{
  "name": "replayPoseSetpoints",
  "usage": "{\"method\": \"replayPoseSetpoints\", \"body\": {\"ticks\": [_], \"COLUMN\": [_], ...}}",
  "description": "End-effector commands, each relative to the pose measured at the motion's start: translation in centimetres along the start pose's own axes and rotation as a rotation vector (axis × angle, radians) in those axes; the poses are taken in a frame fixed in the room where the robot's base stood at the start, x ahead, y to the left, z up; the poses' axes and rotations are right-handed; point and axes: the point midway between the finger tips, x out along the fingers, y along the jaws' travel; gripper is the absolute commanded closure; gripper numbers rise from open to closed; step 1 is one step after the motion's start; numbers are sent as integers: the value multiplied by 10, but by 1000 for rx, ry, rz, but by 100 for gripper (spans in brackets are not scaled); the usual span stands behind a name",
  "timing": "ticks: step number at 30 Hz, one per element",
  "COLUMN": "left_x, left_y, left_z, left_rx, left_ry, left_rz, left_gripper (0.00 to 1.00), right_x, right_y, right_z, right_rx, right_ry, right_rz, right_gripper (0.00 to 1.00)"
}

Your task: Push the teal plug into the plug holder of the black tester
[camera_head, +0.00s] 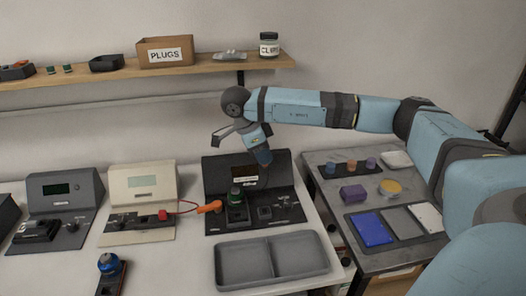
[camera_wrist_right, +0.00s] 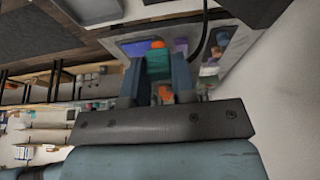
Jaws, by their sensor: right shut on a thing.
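The black tester (camera_head: 222,168) stands on the white bench in the middle of the head view, with a small display on its sloped back. My right gripper (camera_head: 263,158) is above the deck, in front of the tester's back panel. In the right wrist view its fingers (camera_wrist_right: 157,80) are shut on the teal plug (camera_wrist_right: 158,63). The plug is too small to make out in the head view. My left gripper is not in view.
A grey two-part tray (camera_head: 271,236) lies in front of the tester. A grey side table (camera_head: 335,205) with small parts stands right. A shelf (camera_head: 205,65) hangs behind.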

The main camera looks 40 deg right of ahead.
Motion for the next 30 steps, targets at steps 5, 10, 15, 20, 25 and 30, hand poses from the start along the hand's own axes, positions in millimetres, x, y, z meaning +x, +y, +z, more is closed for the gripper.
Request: {"method": "replayPoseSetpoints", "body": {"ticks": [5, 10, 15, 20, 25, 30], "left_x": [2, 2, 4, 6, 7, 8], "left_y": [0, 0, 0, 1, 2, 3], "left_z": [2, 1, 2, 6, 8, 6], "left_rx": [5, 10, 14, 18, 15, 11], "left_ry": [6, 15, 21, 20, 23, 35], "left_rz": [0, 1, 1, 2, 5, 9], "left_gripper": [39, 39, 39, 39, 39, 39], "right_x": [12, 21, 31, 40, 49, 58], "right_y": [0, 0, -1, -1, -1, -1], "right_z": [5, 9, 13, 17, 20, 24], "right_rx": [0, -1, -1, 0, 0, -1], "right_ry": [0, 0, -1, 0, 0, 0], "right_rz": [0, 1, 1, 0, 0, 1], "right_gripper": [100, 100, 100, 100, 100, 100]}}
